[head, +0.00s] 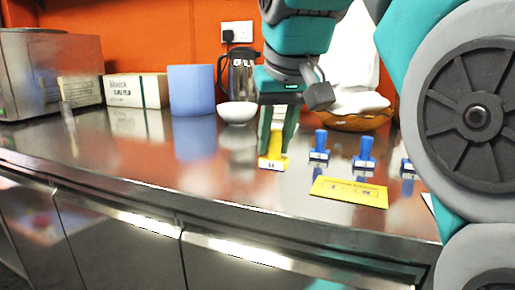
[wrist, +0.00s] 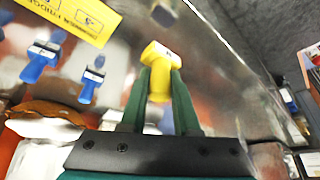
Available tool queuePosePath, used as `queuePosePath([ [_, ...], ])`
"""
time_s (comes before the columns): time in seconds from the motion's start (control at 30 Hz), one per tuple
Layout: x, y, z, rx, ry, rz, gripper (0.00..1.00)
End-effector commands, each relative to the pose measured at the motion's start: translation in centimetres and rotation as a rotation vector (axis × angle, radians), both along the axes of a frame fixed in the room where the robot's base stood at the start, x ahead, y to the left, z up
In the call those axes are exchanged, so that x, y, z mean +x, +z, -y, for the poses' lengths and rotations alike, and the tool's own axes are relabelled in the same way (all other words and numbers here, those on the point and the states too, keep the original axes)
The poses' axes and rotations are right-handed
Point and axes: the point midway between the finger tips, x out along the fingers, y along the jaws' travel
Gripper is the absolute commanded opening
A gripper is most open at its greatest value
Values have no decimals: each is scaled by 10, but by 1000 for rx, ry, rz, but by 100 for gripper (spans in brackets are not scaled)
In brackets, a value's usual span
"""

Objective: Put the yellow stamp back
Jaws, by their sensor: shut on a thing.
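My gripper (head: 276,138) is shut on a yellow stamp (head: 273,161), which hangs below the green fingers over the steel counter. Whether its base touches the counter I cannot tell. A yellow card (head: 349,191) with printed marks lies flat in front of the blue stamps.
Behind are a white bowl (head: 238,112), a dark flask (head: 241,75), a blue cylinder (head: 191,90) and a white box (head: 137,90). An orange-brown bowl (head: 352,121) with white contents stands behind the blue stamps. The counter (head: 150,160) left of my gripper is largely clear.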

Motion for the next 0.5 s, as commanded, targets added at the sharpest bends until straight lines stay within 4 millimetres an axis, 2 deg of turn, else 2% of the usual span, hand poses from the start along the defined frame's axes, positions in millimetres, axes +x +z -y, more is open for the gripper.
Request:
queuePosePath([
  [0.1, 26, -1, -7, 1, 1, 1, 0],
  [0.3, 62, -5, -16, 0, 0, 0, 0],
  [0.5, 88, -8, -22, 0, 0, -1, 0],
])
